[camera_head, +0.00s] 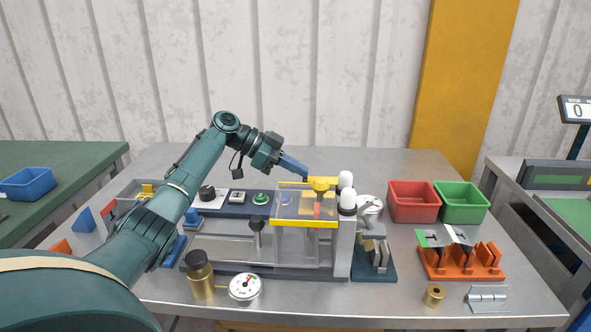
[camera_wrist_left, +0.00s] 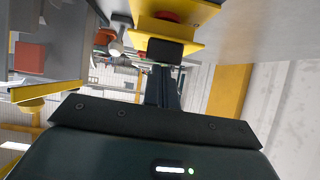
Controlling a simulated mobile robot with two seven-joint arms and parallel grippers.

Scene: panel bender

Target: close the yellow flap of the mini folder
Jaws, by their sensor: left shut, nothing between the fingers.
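Yellow parts (camera_head: 320,181) show at the top of the bench machine in the middle, beside white rounded caps. Below them is a clear guard with a yellow lower edge (camera_head: 305,223). I cannot tell for sure which yellow part is the flap. My left gripper (camera_head: 302,170) is shut and empty, just left of the upper yellow parts. My right gripper is out of view.
A red bin (camera_head: 414,201) and a green bin (camera_head: 462,202) stand right of the machine. An orange rack (camera_head: 460,262) holds thin sheets. A gauge (camera_head: 245,287) and a brass-coloured cylinder (camera_head: 433,295) are near the front. My left arm covers the bench's left side.

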